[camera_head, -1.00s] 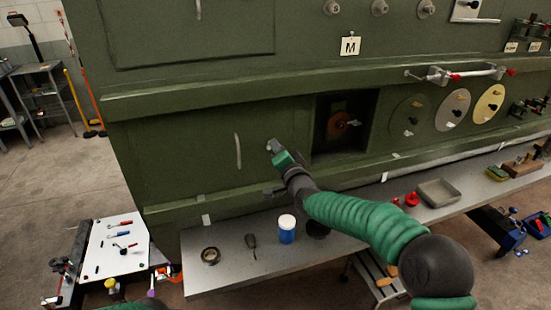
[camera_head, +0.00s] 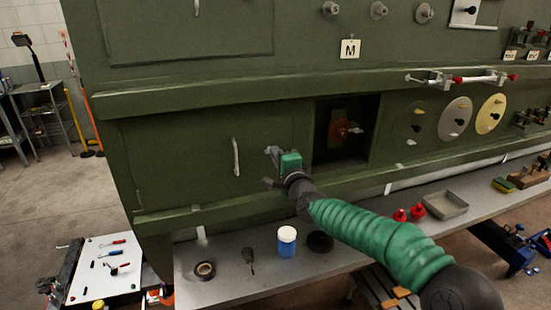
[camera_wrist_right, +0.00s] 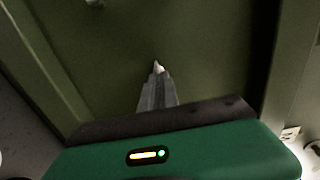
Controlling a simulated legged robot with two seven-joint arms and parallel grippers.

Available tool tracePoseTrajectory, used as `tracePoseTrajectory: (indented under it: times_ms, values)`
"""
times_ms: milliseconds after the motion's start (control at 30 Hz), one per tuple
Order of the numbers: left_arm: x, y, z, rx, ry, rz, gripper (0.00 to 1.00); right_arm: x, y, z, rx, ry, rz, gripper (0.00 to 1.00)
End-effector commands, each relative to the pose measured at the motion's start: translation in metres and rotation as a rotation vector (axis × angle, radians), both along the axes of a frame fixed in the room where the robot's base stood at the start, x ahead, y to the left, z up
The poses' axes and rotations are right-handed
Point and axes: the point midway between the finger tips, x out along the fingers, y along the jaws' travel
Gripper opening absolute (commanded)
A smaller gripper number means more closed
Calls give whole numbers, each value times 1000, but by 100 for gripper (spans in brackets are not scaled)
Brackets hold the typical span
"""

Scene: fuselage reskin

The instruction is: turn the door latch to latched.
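The closed green door (camera_head: 185,150) is in the lower part of the panel, with a pale upright handle (camera_head: 236,156) on it. The door latch (camera_head: 272,151) is a small pale piece right of the handle, mostly hidden by my right gripper (camera_head: 276,155). In the right wrist view, the grey fingers (camera_wrist_right: 157,95) are close together, with the pale tip of the latch (camera_wrist_right: 158,66) at their end. They appear shut on it. The latch's angle is hard to read. My left gripper is not in view.
A dark recess (camera_head: 346,130) with an orange-brown part opens right of my gripper. Below, a grey shelf (camera_head: 225,285) carries a tape roll (camera_head: 204,270), a blue-and-white jar (camera_head: 287,241) and a grey tray (camera_head: 446,206). A ledge (camera_head: 200,98) runs above the door.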

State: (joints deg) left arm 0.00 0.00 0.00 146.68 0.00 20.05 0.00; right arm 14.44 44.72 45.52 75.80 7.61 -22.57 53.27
Motion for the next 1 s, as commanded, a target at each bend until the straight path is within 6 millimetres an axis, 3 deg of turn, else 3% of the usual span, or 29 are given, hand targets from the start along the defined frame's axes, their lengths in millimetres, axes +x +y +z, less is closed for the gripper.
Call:
tracePoseTrajectory:
  times_ms: [367,567,867,1000]
  values:
    - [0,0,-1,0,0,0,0,1,-1,-4,7,10,-1,0]
    - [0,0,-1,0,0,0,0,0,-1,-3,6,7,-1,26]
    - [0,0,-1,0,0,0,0,-1,-1,-1,6,4,0,26]
    - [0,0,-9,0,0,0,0,-14,-6,-2,6,2,-1,26]
